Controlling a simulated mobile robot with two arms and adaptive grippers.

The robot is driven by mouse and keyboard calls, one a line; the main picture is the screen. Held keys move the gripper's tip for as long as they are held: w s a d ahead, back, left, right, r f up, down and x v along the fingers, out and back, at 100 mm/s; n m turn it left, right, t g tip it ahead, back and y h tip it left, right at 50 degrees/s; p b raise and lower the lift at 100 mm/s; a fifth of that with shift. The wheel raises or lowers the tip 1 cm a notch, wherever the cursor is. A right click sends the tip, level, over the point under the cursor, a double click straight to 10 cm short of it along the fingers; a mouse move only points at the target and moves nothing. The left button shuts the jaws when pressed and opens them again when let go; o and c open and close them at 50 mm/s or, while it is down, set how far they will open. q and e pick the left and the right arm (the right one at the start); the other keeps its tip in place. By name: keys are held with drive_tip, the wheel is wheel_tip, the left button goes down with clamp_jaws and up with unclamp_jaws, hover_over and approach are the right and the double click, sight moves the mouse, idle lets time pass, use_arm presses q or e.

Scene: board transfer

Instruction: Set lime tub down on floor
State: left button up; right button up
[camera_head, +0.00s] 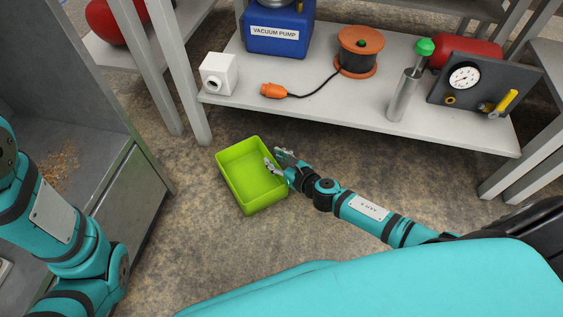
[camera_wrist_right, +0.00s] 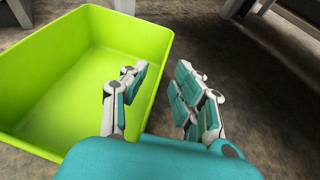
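The lime tub (camera_head: 232,179) is an empty, open-topped green box. It appears to rest upright on the floor (camera_head: 185,235), below the front of the shelf. My right gripper (camera_head: 277,161) is at the tub's right wall. In the right wrist view the tub (camera_wrist_right: 40,75) fills the left side, and the right gripper (camera_wrist_right: 158,88) has its fingers spread, one over the inside of the tub and one outside, with a gap between them and the wall. My left arm shows at the left of the head view, but its gripper is out of the picture.
A low grey shelf (camera_head: 300,113) behind the tub holds a blue vacuum pump (camera_head: 280,32), a cable reel (camera_head: 359,52), a white box (camera_head: 218,74) and a gauge panel (camera_head: 480,85). A grey cabinet (camera_head: 125,190) stands at left. Floor around the tub is clear.

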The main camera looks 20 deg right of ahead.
drive_tip(key=p+v, duration=0.3)
drive_tip(key=v, duration=0.9)
drive_tip(key=shift+r, duration=0.1)
